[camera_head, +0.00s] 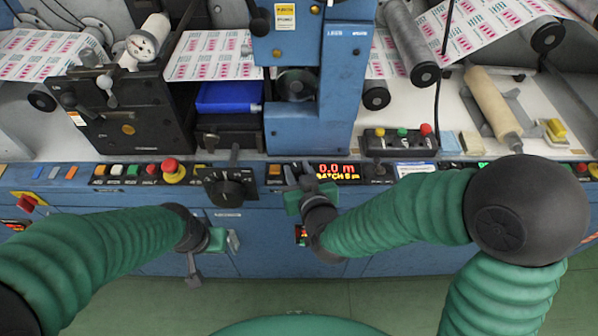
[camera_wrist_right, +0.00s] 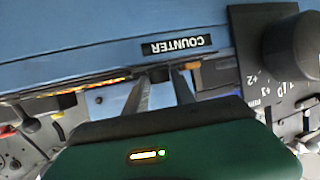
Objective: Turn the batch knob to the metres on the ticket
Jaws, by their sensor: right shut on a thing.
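My right gripper (camera_head: 297,174) is at the blue console front, just left of the red-lit counter display (camera_head: 337,171). In the right wrist view its two fingers (camera_wrist_right: 162,78) close on a small dark knob, mostly hidden between the tips; I take it as the batch knob. The display's upper line reads 0.0 m; its lower line reads like BATCH with a small metre figure, partly unclear. A white card (camera_head: 415,169) right of the display may be the ticket; its print is too small to read. My left gripper (camera_head: 194,270) hangs low before the console, apart from the controls; its jaw gap is unclear.
A large black dial (camera_head: 230,187) with a scale sits left of my right gripper; it also shows in the wrist view (camera_wrist_right: 292,45). A red stop button (camera_head: 171,167) and coloured push buttons line the console. A button box (camera_head: 400,141) stands behind the display.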

